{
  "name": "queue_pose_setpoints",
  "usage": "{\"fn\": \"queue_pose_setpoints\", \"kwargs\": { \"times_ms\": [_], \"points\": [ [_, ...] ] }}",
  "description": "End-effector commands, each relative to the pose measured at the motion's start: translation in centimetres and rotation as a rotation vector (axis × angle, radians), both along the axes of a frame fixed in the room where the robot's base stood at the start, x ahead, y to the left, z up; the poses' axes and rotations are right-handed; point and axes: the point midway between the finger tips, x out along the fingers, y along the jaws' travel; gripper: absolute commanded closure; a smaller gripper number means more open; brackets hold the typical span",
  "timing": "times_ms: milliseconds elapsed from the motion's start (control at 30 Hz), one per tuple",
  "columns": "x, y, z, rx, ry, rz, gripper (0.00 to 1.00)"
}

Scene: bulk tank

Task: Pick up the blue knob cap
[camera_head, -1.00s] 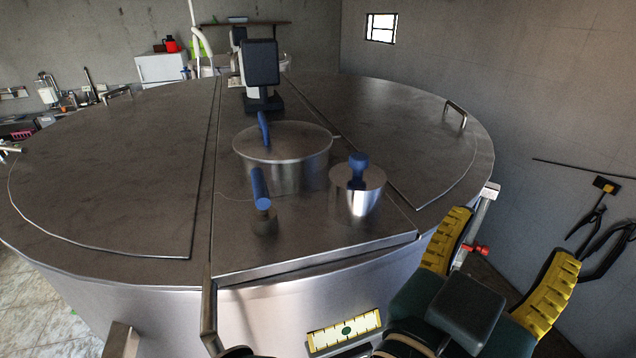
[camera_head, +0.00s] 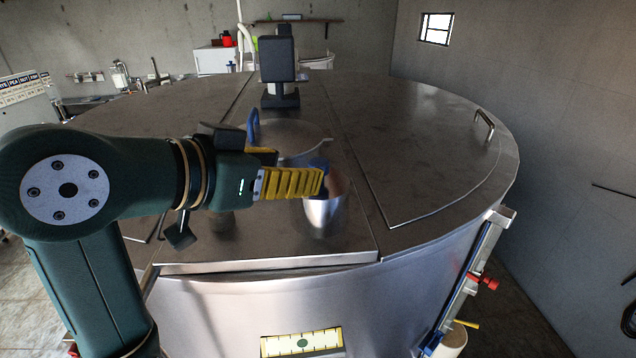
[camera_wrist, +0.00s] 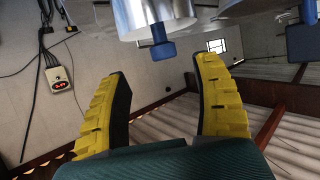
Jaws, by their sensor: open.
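The blue knob cap (camera_head: 320,164) stands on top of a small shiny metal canister (camera_head: 326,216) on the tank's central lid panel. In the head view my near yellow finger partly covers it. My gripper (camera_head: 301,168) reaches in from the left at knob height, its fingers pointing right. In the wrist view the picture is turned over, and the blue knob (camera_wrist: 162,46) hangs from the canister's metal top (camera_wrist: 160,12). It shows between and just beyond the tips of my open fingers (camera_wrist: 162,70). Contact cannot be made out; the gripper holds nothing visible.
A wide metal pot (camera_head: 300,137) with a blue handle (camera_head: 253,126) stands close behind my gripper. A dark monitor (camera_head: 278,60) rises farther back. A hinged lid with a metal handle (camera_head: 485,124) lies to the right, with clear lid surface (camera_head: 420,150).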

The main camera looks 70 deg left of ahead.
Motion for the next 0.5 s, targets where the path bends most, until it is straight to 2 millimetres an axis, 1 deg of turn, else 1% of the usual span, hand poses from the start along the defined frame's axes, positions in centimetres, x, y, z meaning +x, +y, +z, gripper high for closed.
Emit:
{"fn": "queue_pose_setpoints", "kwargs": {
  "times_ms": [33, 133, 233, 367, 500],
  "points": [
    [0.7, 0.4, -0.1, -0.002, 0.001, -0.001, 0.34],
    [1.6, 0.9, -0.6, -0.001, 0.0, 0.0, 0.34],
    [2.4, 1.5, -0.7, -0.001, 0.001, -0.001, 0.34],
    [4.3, 2.9, -1.2, -0.004, 0.001, -0.001, 0.34],
    [5.7, 3.7, -2.1, 0.0, -0.001, 0.0, 0.34]
  ]
}}
